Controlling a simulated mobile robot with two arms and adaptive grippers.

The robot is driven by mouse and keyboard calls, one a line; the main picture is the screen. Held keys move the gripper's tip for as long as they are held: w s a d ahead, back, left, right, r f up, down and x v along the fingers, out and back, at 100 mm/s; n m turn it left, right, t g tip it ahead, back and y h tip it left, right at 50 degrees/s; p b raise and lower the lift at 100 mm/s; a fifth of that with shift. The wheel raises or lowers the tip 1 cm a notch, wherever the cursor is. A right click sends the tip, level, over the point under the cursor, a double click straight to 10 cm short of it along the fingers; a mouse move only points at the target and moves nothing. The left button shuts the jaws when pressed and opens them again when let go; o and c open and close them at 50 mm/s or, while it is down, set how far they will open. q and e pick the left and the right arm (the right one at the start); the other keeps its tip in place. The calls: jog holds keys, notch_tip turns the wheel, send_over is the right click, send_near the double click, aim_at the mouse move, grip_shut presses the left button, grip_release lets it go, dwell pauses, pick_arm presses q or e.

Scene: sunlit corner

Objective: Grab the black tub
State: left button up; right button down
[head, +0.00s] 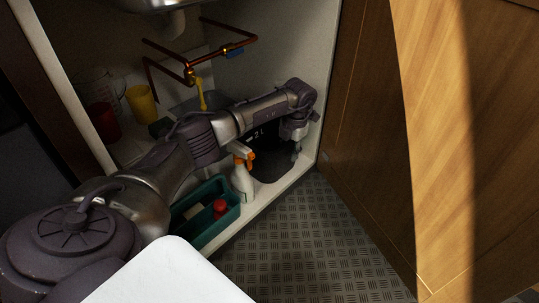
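The black tub (270,140), with a white "2 L" mark on its side, stands inside the open cabinet near its right wall. My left arm reaches across in front of it and hides part of it. My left gripper (297,152) points down at the right side of the tub. Its fingers are small and dark, and I cannot tell whether they are apart or touching the tub. My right gripper is not in view.
A white spray bottle (241,184) with an orange trigger and a teal caddy (212,229) stand at the cabinet's front edge. A yellow cup (141,104), a red cup (104,122) and copper pipes (228,50) are further back. A wooden door (362,120) stands right. The metal floor is clear.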

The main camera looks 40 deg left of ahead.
pick_arm(q)
jog(key=shift+f, duration=0.45)
jog(key=shift+r, duration=0.1)
grip_shut()
jog(key=shift+r, duration=0.1)
